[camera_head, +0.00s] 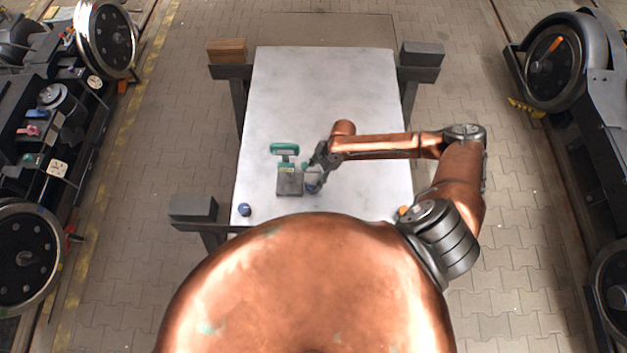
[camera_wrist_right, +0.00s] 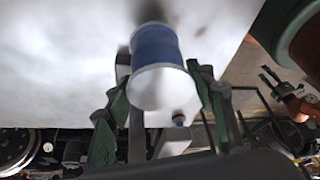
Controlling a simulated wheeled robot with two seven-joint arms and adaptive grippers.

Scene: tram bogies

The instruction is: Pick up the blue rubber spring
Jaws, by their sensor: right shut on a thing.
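The blue rubber spring (camera_wrist_right: 158,47) is a short blue cylinder with pale end plates, seen in the right wrist view. My right gripper (camera_wrist_right: 160,98) has its green fingers on either side of the spring and is shut on it. In the head view, my right gripper (camera_head: 315,178) is low over the front part of the white table, and a bit of blue of the spring (camera_head: 313,188) shows under it. I cannot tell whether the spring touches the table.
A grey block-like tool with a green handle (camera_head: 286,150) stands on the white table (camera_head: 330,90), just left of my right gripper. A small dark blue round thing (camera_head: 244,210) lies at the front left edge. The table's far half is clear. Wheeled bogies (camera_head: 45,110) stand on both sides.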

